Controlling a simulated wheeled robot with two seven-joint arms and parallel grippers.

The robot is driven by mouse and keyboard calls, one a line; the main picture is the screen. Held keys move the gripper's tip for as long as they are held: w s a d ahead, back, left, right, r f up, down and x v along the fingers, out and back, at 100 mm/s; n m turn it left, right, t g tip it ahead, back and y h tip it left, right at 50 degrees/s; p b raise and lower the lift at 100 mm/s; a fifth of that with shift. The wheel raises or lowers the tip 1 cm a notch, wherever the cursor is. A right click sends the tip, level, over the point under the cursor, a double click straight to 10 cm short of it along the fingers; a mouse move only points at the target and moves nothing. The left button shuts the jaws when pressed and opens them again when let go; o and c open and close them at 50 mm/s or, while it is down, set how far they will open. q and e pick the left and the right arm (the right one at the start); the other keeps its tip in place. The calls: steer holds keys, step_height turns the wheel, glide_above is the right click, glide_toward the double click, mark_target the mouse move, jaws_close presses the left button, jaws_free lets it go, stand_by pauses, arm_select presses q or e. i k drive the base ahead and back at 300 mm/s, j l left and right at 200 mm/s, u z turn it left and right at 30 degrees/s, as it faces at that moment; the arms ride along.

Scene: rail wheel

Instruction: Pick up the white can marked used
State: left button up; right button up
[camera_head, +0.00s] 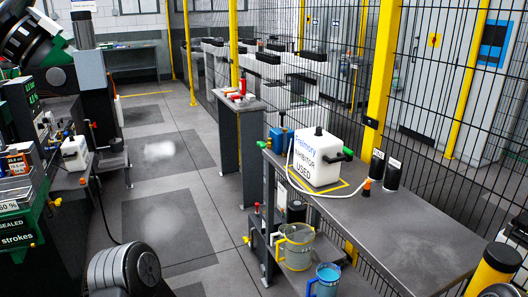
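The white can (318,158) stands upright on the grey bench (420,225) at right of centre. Its face carries blue lettering and dark lettering that reads "INHIBITOR" and "USED". It has a dark cap on top and a black fitting at its right side. It sits within a yellow outline marked on the bench top. A thin pale hose runs from the can's left side across the bench to an orange-tipped piece (367,185). Neither of my grippers can be made out in this view. A grey rounded arm part shows at the bottom left.
Two dark cylinders (385,172) stand right of the can, and a blue device (281,138) stands behind its left side. Jugs (297,247) sit on the lower shelf. Another white container (75,153) stands at left. Mesh fencing with yellow posts (383,75) runs behind the bench. Open floor lies left of it.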

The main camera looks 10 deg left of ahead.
mark_target(318, 157)
steer(key=z, duration=0.35)
steer(key=j+z, duration=0.4)
steer(key=i+j+z, duration=0.1)
steer(key=j+z, duration=0.2)
steer(key=z, duration=0.15)
steer(key=j+z, duration=0.4)
steer(key=k+j, duration=0.1)
steer(key=j, duration=0.3)
steer(key=j+z, duration=0.15)
steer(key=j, duration=0.25)
steer(key=k+j, duration=0.15)
steer(key=j, duration=0.2)
steer(key=k+j+z, duration=0.15)
steer(key=j, duration=0.25)
steer(key=i, duration=0.05)
